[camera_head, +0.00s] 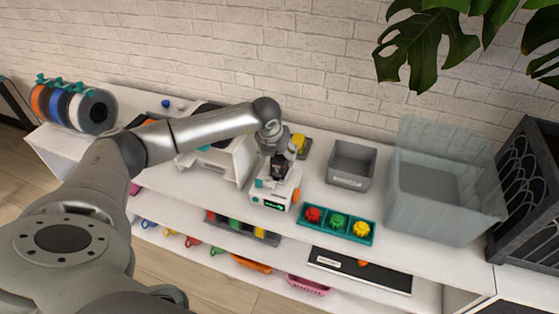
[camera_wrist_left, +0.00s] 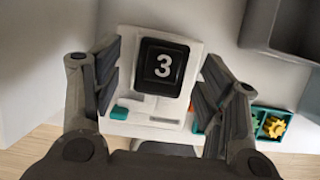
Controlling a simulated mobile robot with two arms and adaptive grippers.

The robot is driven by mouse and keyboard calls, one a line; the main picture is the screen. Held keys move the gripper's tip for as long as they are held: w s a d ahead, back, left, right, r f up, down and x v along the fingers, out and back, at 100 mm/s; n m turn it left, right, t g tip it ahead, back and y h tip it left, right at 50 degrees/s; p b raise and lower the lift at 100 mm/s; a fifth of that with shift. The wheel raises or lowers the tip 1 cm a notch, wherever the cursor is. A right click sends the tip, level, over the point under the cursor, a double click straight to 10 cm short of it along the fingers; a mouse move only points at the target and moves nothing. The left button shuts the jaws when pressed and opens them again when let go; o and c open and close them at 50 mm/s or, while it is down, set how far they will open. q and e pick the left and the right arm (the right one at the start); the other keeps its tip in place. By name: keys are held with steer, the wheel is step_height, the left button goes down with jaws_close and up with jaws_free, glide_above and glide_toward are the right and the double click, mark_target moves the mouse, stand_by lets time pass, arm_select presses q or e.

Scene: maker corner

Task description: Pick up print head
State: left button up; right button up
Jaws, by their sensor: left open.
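A black square block marked with a white 3 (camera_wrist_left: 163,68), which looks like the print head, sits on a white device (camera_wrist_left: 135,120). In the head view this white device (camera_head: 268,195) stands on the tabletop, with a small green display on its front. My left gripper (camera_head: 281,160) is directly over it and partly hides the block. In the left wrist view the left gripper's (camera_wrist_left: 163,75) fingers are open on either side of the block, with gaps visible. My right gripper is in neither view.
A white printer-like frame (camera_head: 238,160) stands close on the left. A grey bin (camera_head: 351,180), a teal tray (camera_head: 341,238) of coloured gears and a clear box (camera_head: 445,220) are to the right. Several filament spools (camera_head: 72,106) are at far left.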

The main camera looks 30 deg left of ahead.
arm_select(q)
steer(key=shift+x, duration=1)
steer(key=shift+w+r, duration=0.1)
steer(key=c, duration=1.2)
steer(key=shift+c, duration=0.2)
steer(key=shift+r, duration=0.15)
steer(key=shift+w+r+b, duration=0.1)
steer(key=shift+r+b, duration=0.4)
steer(key=s+a+r+b, duration=0.1)
steer(key=s+r+b, duration=0.5)
steer(key=s+r, duration=0.5)
steer(key=s, duration=0.3)
steer(key=shift+a+r, duration=0.3)
steer(key=shift+r, duration=0.1)
